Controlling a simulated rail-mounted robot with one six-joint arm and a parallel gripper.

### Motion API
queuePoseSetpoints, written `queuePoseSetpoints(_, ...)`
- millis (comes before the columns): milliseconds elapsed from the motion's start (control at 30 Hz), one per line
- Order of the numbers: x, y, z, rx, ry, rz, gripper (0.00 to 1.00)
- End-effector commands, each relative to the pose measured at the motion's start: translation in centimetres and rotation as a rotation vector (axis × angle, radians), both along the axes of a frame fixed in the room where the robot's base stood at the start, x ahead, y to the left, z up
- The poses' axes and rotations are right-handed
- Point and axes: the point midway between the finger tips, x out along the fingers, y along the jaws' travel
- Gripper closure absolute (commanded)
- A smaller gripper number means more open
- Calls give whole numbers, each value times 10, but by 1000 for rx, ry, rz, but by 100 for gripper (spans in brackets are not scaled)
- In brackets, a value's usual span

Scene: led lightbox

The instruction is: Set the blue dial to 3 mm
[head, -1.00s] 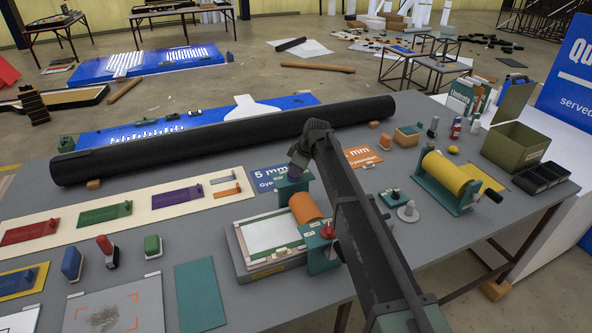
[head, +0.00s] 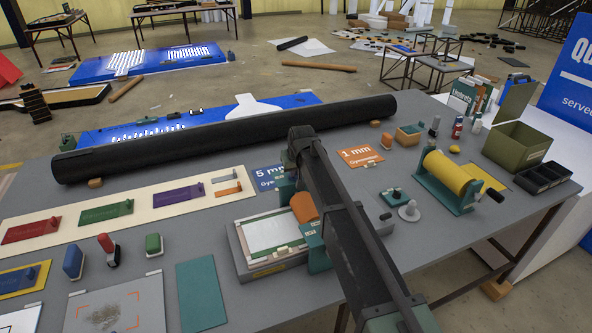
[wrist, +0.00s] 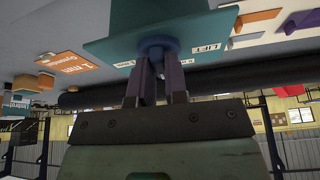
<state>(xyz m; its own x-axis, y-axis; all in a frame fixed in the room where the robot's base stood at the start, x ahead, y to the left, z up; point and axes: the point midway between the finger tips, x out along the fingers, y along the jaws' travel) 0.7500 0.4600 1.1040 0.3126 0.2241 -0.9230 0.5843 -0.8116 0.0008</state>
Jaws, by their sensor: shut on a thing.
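The blue dial (wrist: 158,46) sits on a teal bracket (wrist: 120,28) in the wrist view. My gripper (wrist: 161,68) has its two dark purple fingers around the dial, shut on it. In the head view, the small press has a teal far bracket (head: 283,192), an orange roller (head: 304,207) and a teal near bracket (head: 316,252). A white-framed bed (head: 268,238) lies beside the roller. My arm covers the dial and fingertips there. The dial's setting cannot be read; a white label (wrist: 207,48) is beside it in the wrist view.
A blue 5 mm card (head: 266,176) and an orange 1 mm card (head: 360,156) lie near the press. A long black tube (head: 220,138) lies behind it. A yellow roller in a teal stand (head: 450,178) is to the right. A teal mat (head: 201,293) lies at the front.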

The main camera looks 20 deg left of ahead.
Motion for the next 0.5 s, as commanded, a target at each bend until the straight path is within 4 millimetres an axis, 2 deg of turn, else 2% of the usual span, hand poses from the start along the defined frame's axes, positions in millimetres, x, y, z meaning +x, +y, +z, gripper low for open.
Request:
queuePoseSetpoints(200, -2, 1, -1, -1, 4, -151, 100)
queuePoseSetpoints(500, -2, 1, -1, -2, 4, -269, 100)
